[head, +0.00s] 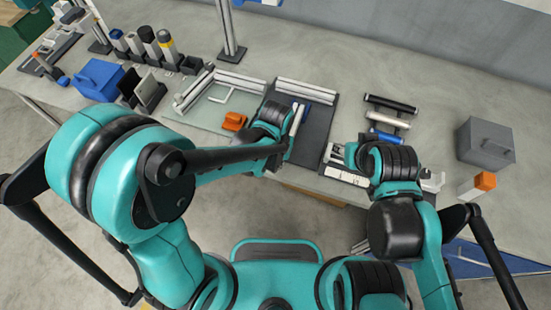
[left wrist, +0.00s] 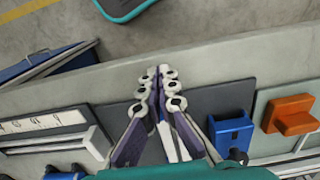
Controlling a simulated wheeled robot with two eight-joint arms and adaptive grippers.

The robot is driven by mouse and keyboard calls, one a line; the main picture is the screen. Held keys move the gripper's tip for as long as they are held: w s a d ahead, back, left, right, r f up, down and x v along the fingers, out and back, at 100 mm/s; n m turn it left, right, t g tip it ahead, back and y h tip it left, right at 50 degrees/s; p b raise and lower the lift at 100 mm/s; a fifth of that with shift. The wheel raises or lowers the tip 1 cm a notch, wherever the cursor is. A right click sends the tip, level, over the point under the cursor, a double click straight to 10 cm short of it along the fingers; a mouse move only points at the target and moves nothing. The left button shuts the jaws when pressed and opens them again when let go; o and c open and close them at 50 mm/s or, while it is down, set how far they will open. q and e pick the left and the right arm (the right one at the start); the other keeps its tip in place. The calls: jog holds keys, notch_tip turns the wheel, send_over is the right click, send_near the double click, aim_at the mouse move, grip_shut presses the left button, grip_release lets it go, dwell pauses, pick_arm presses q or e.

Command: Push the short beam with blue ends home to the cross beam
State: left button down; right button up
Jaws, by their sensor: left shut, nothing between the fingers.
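A pale cross beam (head: 307,91) lies along the far edge of a dark mat (head: 316,135). A narrow pale bar (head: 297,118), apparently the short beam, runs on the mat towards it. Some blue (head: 318,99) shows near the cross beam; I cannot tell whether they touch. In the left wrist view the pale bar (left wrist: 168,142) shows partly between my fingers, mostly hidden. My left gripper (left wrist: 157,77) is shut and empty above the mat; its wrist hides its fingers in the head view. My right gripper (head: 337,152) is at the mat's right side, its opening unclear.
An orange block (head: 234,121) sits on the pale mat to the left; a blue block (left wrist: 231,132) shows beside my left gripper. Black and silver rollers (head: 390,113) and a grey box (head: 485,143) are at the right. A blue box (head: 98,80) stands far left.

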pick_arm(q)
jog(key=w, duration=0.2)
jog(key=w+d, duration=0.1)
jog(key=shift+w+d+f+b, duration=0.1)
jog(key=shift+w+f+b, duration=0.2)
jog(key=shift+f, duration=0.1)
jog(key=shift+w, duration=0.1)
jog(key=w, duration=0.2)
jog(key=w+d, duration=0.1)
jog(key=w, duration=0.1)
jog(key=w+d, duration=0.1)
jog(key=w, duration=0.1)
